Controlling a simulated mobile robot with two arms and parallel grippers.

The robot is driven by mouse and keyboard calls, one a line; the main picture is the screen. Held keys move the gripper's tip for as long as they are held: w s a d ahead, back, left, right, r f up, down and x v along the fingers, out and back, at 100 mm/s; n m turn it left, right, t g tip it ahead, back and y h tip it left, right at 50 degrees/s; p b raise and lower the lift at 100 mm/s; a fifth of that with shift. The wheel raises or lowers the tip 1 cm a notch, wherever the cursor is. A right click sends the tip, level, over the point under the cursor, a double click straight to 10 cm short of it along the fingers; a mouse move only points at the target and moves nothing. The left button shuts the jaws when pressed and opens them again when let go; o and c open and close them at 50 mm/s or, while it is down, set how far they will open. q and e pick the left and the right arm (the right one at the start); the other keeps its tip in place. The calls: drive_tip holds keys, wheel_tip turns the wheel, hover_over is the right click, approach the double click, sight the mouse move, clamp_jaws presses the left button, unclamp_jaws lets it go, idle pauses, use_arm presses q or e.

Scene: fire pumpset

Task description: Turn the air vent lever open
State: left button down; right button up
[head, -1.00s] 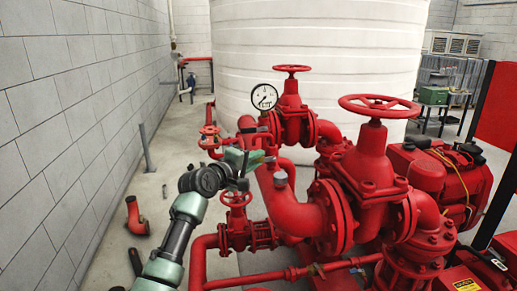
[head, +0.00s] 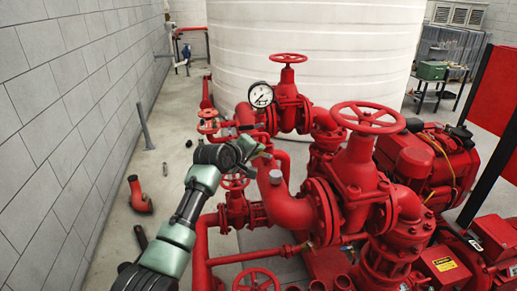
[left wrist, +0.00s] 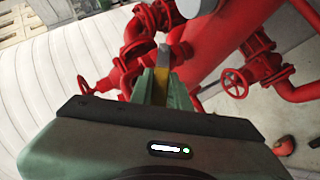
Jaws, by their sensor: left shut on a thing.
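My left gripper (head: 264,154) reaches in from the left, over the red pipework beside the pressure gauge (head: 260,95). In the left wrist view its two green fingers (left wrist: 165,88) are close together around a small yellow piece (left wrist: 163,77), which appears to be the air vent lever. A grey tip (left wrist: 163,52) shows just beyond the fingers. The fingers hide most of the held piece, so I cannot tell its angle. In the head view the lever is too small and covered to make out. My right gripper is not in view.
A red elbow with a grey cap (head: 276,176) stands just in front of the gripper. Red handwheels (head: 208,121) and a large valve wheel (head: 368,117) surround it. The white tank (head: 320,50) is behind. Open floor lies to the left, with a loose red elbow (head: 138,197).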

use_arm(q)
drive_tip(key=shift+w+r, duration=0.1)
drive_tip(key=shift+r, duration=0.2)
drive_tip(key=c, duration=1.3)
unclamp_jaws()
drive_tip(key=shift+c, duration=0.2)
drive_tip(key=shift+f, duration=0.15)
drive_tip(key=b+v, duration=0.2)
drive_tip(key=v, duration=0.6)
drive_tip(key=shift+d, duration=0.15)
